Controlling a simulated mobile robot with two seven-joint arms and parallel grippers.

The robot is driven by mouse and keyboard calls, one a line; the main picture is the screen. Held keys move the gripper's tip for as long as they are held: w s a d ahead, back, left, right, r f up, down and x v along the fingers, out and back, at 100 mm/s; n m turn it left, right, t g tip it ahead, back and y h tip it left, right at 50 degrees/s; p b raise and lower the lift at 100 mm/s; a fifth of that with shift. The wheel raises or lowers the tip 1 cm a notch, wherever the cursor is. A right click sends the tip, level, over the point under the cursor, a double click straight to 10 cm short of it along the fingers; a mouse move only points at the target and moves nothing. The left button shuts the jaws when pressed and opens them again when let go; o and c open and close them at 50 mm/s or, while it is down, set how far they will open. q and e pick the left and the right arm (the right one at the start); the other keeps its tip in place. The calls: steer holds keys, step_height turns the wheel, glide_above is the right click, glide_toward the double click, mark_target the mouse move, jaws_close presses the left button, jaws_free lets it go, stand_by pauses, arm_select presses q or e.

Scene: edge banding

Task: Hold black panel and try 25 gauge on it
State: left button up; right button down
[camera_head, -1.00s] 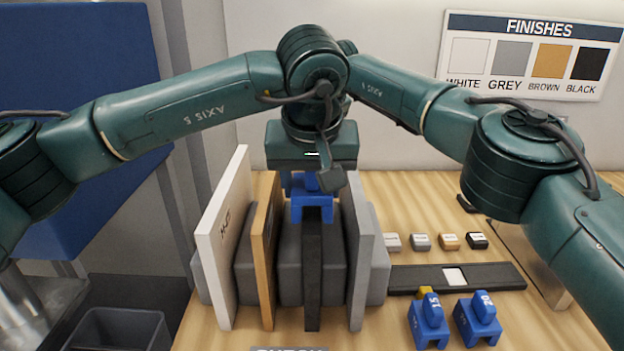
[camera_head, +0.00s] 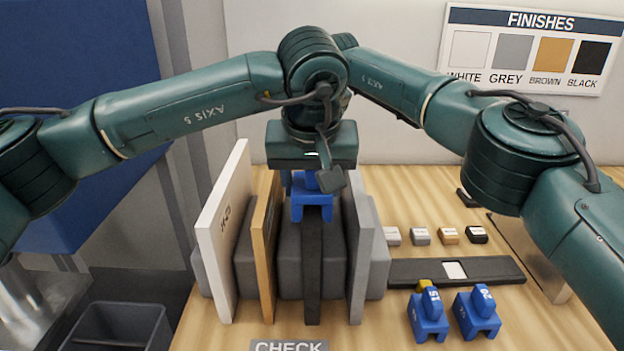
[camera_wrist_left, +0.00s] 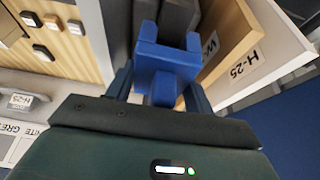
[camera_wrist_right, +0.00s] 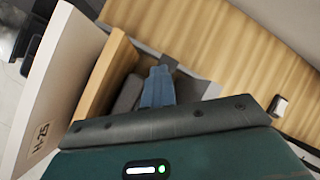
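The black panel (camera_head: 313,270) stands on edge in a rack between the brown panel and the grey panel. A blue gauge (camera_head: 311,206) sits over its top edge with legs on both sides; its number is not readable. My left gripper (camera_wrist_left: 160,88) is shut on this gauge from above, a finger on each side. In the head view the left gripper (camera_head: 308,180) is above the panel. My right gripper (camera_wrist_right: 158,85) is hidden in the head view; in its wrist view its fingers are close together on the black panel's line, mostly hiding it.
The white panel (camera_head: 222,240), brown panel (camera_head: 264,255) and grey panel (camera_head: 359,255) stand close by, with grey blocks between. Gauges 15 (camera_head: 429,318) and 20 (camera_head: 477,316) stand front right, before a dark strip (camera_head: 410,272) and several small finish samples. A bin (camera_head: 118,328) is lower left.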

arm_select(q)
steer(key=o, duration=0.5)
steer(key=shift+o, duration=0.2)
steer(key=shift+r, duration=0.1)
steer(key=shift+r, duration=3.9)
